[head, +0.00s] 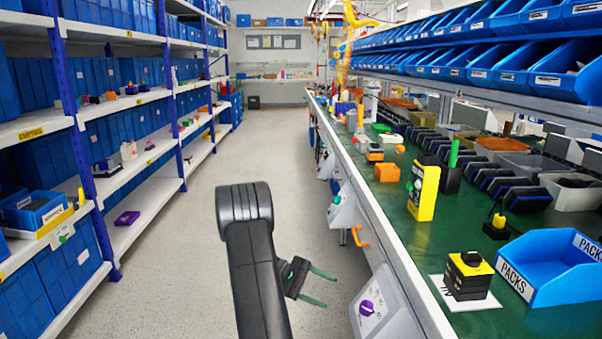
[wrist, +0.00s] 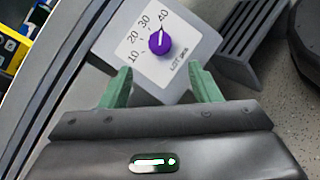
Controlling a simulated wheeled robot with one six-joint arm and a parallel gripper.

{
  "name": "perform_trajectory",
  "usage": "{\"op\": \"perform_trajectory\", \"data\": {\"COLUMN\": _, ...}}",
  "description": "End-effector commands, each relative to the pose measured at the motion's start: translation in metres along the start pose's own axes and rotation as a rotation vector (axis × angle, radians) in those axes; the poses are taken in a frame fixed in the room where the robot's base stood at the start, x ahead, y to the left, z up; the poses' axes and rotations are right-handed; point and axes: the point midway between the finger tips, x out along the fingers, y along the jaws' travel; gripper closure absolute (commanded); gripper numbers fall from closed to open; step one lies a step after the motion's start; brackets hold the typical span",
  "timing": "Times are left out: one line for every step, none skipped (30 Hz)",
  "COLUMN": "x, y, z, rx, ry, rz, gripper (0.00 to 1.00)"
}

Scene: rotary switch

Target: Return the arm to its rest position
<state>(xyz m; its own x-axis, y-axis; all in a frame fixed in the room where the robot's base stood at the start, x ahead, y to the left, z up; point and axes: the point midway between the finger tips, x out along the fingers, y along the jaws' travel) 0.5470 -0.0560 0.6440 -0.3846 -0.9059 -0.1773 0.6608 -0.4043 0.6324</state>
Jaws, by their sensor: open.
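My gripper (head: 321,288) is open and empty, with two green fingers, beside the bench front in the head view. In the wrist view my gripper (wrist: 160,85) has its fingers spread, with the purple rotary knob (wrist: 159,41) beyond and between the tips, apart from them. The knob sits on a white dial plate marked 10, 20, 30 and 40, and its pointer line is directed up near the 40. In the head view the knob (head: 366,307) is on a grey box (head: 392,312) at the bench front, to the right of my gripper.
The green bench (head: 420,250) runs along the right, with a blue PACKS bin (head: 545,275) and a black-and-yellow block (head: 467,277) near its front. Blue shelving (head: 90,150) stands on the left. The aisle floor (head: 180,250) between them is clear.

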Motion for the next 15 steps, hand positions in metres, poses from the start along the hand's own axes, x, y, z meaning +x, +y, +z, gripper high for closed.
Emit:
{"op": "perform_trajectory", "data": {"x": 0.011, "y": -0.002, "z": -0.002, "rx": -0.001, "ry": -0.002, "rz": -0.001, "gripper": 0.44}}
{"op": "perform_trajectory", "data": {"x": 0.018, "y": -0.001, "z": -0.001, "rx": 0.0, "ry": -0.001, "rz": -0.001, "gripper": 0.44}}
{"op": "perform_trajectory", "data": {"x": 0.026, "y": -0.001, "z": -0.001, "rx": 0.001, "ry": -0.002, "rz": 0.0, "gripper": 0.44}}
{"op": "perform_trajectory", "data": {"x": 0.032, "y": -0.001, "z": -0.001, "rx": 0.001, "ry": -0.001, "rz": -0.001, "gripper": 0.44}}
{"op": "perform_trajectory", "data": {"x": 0.038, "y": -0.002, "z": -0.001, "rx": 0.0, "ry": -0.002, "rz": -0.001, "gripper": 0.44}}
{"op": "perform_trajectory", "data": {"x": 0.046, "y": -0.002, "z": -0.001, "rx": 0.0, "ry": -0.002, "rz": 0.0, "gripper": 0.44}}
{"op": "perform_trajectory", "data": {"x": 0.052, "y": -0.002, "z": -0.001, "rx": 0.0, "ry": -0.002, "rz": 0.0, "gripper": 0.44}}
{"op": "perform_trajectory", "data": {"x": 0.058, "y": -0.001, "z": -0.002, "rx": 0.0, "ry": -0.001, "rz": -0.001, "gripper": 0.44}}
{"op": "perform_trajectory", "data": {"x": 0.066, "y": -0.001, "z": -0.001, "rx": 0.0, "ry": -0.002, "rz": -0.001, "gripper": 0.44}}
{"op": "perform_trajectory", "data": {"x": 0.072, "y": -0.001, "z": -0.001, "rx": 0.0, "ry": -0.001, "rz": 0.0, "gripper": 0.44}}
{"op": "perform_trajectory", "data": {"x": 0.078, "y": -0.001, "z": -0.002, "rx": 0.001, "ry": -0.001, "rz": -0.001, "gripper": 0.44}}
{"op": "perform_trajectory", "data": {"x": 0.086, "y": -0.002, "z": -0.001, "rx": 0.0, "ry": -0.002, "rz": -0.001, "gripper": 0.44}}
{"op": "perform_trajectory", "data": {"x": 0.092, "y": -0.001, "z": -0.001, "rx": 0.001, "ry": -0.002, "rz": -0.001, "gripper": 0.44}}
{"op": "perform_trajectory", "data": {"x": 0.098, "y": -0.001, "z": -0.001, "rx": 0.001, "ry": -0.001, "rz": -0.001, "gripper": 0.44}}
{"op": "perform_trajectory", "data": {"x": 0.098, "y": -0.002, "z": -0.001, "rx": -0.036, "ry": -0.001, "rz": 0.023, "gripper": 0.44}}
